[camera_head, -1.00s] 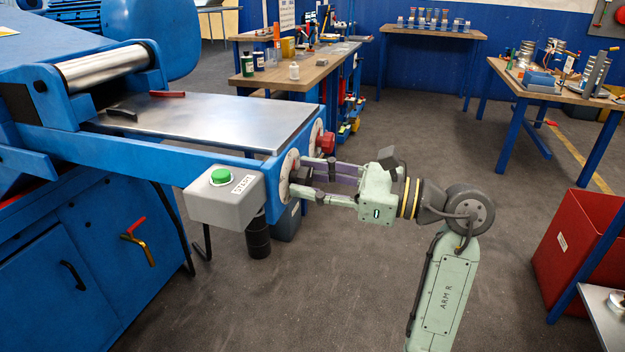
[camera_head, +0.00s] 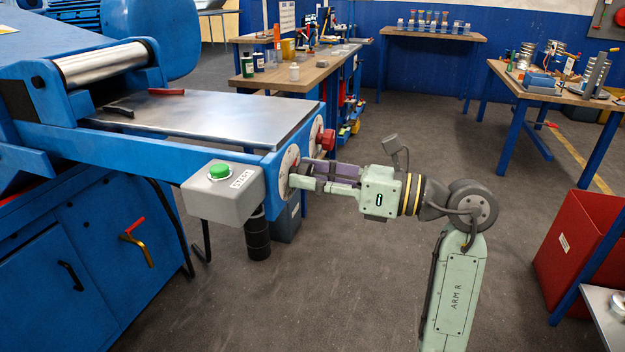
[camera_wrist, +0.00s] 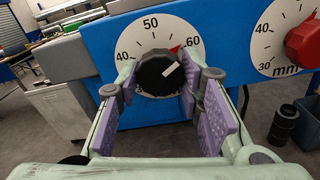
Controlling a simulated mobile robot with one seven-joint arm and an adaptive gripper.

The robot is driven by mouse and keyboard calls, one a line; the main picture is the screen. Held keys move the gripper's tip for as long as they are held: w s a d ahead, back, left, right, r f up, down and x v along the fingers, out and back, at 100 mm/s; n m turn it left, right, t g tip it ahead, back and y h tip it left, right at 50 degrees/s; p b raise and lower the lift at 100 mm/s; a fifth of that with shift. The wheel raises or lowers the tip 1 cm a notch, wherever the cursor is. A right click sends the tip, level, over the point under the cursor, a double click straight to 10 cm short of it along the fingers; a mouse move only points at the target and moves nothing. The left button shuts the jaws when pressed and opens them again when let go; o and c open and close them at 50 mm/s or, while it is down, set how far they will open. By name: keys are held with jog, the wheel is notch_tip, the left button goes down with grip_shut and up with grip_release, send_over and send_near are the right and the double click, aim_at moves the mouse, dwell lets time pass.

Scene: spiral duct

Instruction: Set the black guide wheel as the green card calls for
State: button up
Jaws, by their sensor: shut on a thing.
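The black guide wheel (camera_wrist: 158,72) sits on a white dial (camera_wrist: 143,52) on the blue machine front. In the wrist view the dial reads 40, 50 and 60. The wheel's white line points up and right, roughly towards 60. A red mark lies on the scale between 50 and 60. My gripper (camera_wrist: 155,85) has its purple pads on both sides of the wheel, shut on it. In the head view my gripper (camera_head: 300,175) reaches the dial from the right and mostly hides the wheel. I see no green card in either view.
A red wheel (camera_wrist: 304,42) on a second dial is close to the right. A grey box with a green button (camera_head: 220,171) juts out left of my gripper. A black cylinder (camera_head: 257,236) stands below. The floor around my arm is clear; a red bin (camera_head: 575,250) stands right.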

jog(key=shift+m, duration=1.2)
jog(key=o, duration=1.2)
jog(key=shift+c, duration=0.2)
jog(key=v, duration=1.2)
jog(key=shift+s+d, duration=0.1)
jog(key=shift+d, duration=0.05)
